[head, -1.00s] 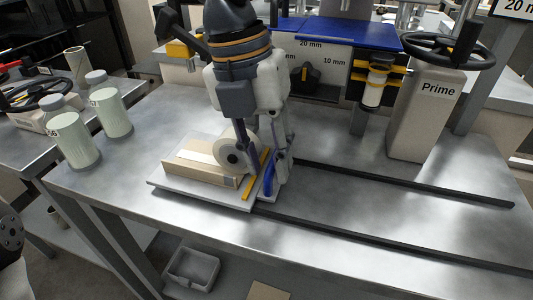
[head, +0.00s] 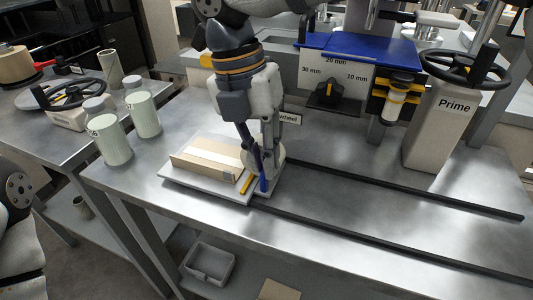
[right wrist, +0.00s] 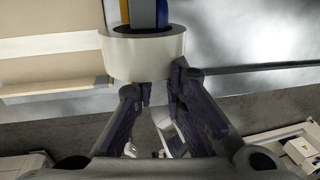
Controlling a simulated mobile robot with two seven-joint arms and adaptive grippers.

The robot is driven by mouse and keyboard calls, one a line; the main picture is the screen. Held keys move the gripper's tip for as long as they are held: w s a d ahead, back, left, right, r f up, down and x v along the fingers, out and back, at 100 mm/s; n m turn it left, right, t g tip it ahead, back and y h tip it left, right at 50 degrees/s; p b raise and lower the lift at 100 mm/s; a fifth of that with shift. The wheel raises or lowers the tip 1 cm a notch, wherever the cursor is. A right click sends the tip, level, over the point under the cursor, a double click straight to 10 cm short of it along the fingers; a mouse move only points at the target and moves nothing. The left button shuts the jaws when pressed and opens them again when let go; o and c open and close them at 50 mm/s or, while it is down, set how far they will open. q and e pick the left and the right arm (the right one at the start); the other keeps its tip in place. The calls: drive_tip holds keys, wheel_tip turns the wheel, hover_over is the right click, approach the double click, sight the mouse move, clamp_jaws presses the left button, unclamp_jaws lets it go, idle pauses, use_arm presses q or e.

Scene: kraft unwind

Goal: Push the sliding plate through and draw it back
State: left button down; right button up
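The sliding plate (head: 215,193) is a flat pale slab on the steel table, at the left end of two dark rails. It carries a tan box (head: 207,165), a yellow strip (head: 246,185) and an upright blue piece (head: 263,182) at its right end. A white wheel (head: 279,158) stands by that end, partly hidden by my right gripper (head: 258,160). In the right wrist view the wheel (right wrist: 142,57) lies just beyond the fingertips of my right gripper (right wrist: 158,95). The fingers are apart with a narrow gap. Contact with the wheel is unclear. My left gripper is not in view.
A Prime post with a handwheel (head: 440,125) and a blue-topped gauge unit (head: 352,48) stand behind the rails. The table between the rails (head: 375,205) is clear. A grey bin (head: 208,265) sits below.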

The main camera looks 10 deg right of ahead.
drive_tip(key=o, duration=0.4)
drive_tip(key=shift+w+a, duration=0.15)
drive_tip(key=shift+a, duration=0.1)
wheel_tip(320, 180, up, 12)
drive_tip(key=w+a, duration=0.1)
drive_tip(key=a, duration=0.1)
drive_tip(key=shift+w, duration=0.1)
